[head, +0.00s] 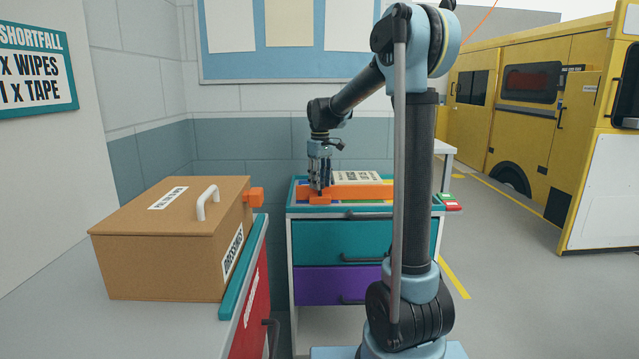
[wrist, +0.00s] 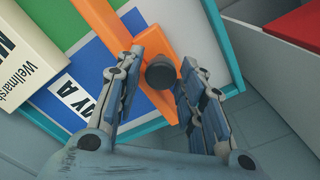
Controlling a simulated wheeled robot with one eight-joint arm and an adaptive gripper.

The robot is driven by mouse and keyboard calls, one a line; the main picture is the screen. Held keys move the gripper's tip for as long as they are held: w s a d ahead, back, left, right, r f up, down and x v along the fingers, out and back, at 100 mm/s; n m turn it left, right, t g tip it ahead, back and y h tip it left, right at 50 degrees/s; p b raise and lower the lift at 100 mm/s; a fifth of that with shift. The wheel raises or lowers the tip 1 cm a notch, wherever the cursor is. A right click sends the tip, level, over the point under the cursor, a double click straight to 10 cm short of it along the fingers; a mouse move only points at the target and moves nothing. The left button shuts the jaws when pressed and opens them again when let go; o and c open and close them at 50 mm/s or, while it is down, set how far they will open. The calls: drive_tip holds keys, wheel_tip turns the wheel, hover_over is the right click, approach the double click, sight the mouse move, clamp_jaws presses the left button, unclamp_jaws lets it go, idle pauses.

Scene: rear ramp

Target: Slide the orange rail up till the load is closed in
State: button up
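The orange rail (head: 360,191) lies across the top of the teal and purple drawer cabinet; the wrist view shows it as an orange bar (wrist: 98,18) with a crosspiece (wrist: 156,42). A round dark knob (wrist: 160,73) stands on the crosspiece. My gripper (head: 319,190) points down over the rail's left end. In the wrist view my gripper (wrist: 162,60) is open, its fingers on either side of the knob; a gap shows at the left finger, and contact at the right is unclear. A cream printed box (head: 357,178), likely the load, lies behind the rail.
The cabinet top has a teal rim (head: 340,210) and coloured panels. A brown lidded box (head: 165,255) stands on the left counter, with an orange block (head: 254,197) at its right. A yellow vehicle (head: 530,110) stands right; open floor lies before it.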

clamp_jaws()
drive_tip(key=w, duration=0.9)
drive_tip(key=o, duration=0.6)
unclamp_jaws()
wheel_tip(320, 180, up, 12)
